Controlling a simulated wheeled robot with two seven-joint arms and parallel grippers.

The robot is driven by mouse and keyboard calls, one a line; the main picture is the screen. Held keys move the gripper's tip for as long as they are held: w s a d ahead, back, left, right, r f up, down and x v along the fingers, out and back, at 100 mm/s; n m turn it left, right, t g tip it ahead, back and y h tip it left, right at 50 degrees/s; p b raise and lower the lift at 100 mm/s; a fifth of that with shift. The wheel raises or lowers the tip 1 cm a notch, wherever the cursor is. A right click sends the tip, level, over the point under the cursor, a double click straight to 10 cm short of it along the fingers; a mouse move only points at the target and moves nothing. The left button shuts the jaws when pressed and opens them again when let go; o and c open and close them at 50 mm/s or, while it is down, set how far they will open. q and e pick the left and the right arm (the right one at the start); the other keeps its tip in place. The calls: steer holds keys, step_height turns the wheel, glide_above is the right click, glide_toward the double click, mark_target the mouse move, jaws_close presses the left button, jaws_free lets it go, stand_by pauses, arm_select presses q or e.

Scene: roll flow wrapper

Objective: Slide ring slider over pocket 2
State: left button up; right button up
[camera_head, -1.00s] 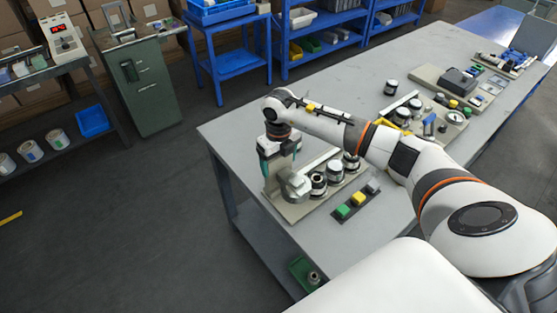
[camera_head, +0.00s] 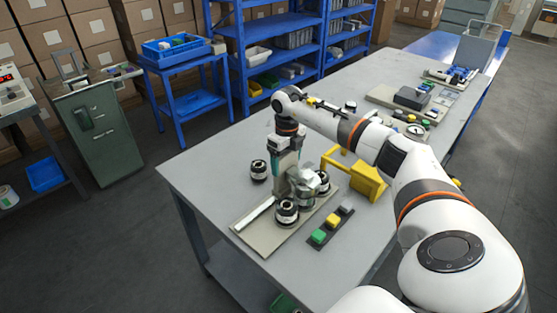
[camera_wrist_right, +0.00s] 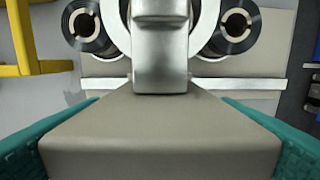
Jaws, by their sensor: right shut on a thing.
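The ring slider (camera_head: 301,184) is a silver metal piece on a beige base plate (camera_head: 262,240) with a pale rail. My right gripper (camera_head: 285,162) is shut on its beige block handle (camera_wrist_right: 160,140), with a teal finger on each side in the right wrist view. The slider's silver arm (camera_wrist_right: 160,50) runs up to a ring cut by the top edge. The ring sits between two black-and-silver rolls, one at left (camera_wrist_right: 85,22) and one at right (camera_wrist_right: 236,22). In the head view these are the near roll (camera_head: 286,211) and the far roll (camera_head: 322,182). What lies under the ring is hidden.
A loose black-and-white roll (camera_head: 258,170) stands on the table behind the plate. A yellow holder (camera_head: 368,181) stands right of the plate. The table's left end (camera_head: 200,180) is clear.

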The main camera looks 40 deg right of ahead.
steer(key=shift+w+r, duration=0.1)
steer(key=o, duration=1.3)
step_height(320, 180, up, 12)
steer(key=shift+f+b, duration=0.1)
steer(key=shift+b, duration=0.9)
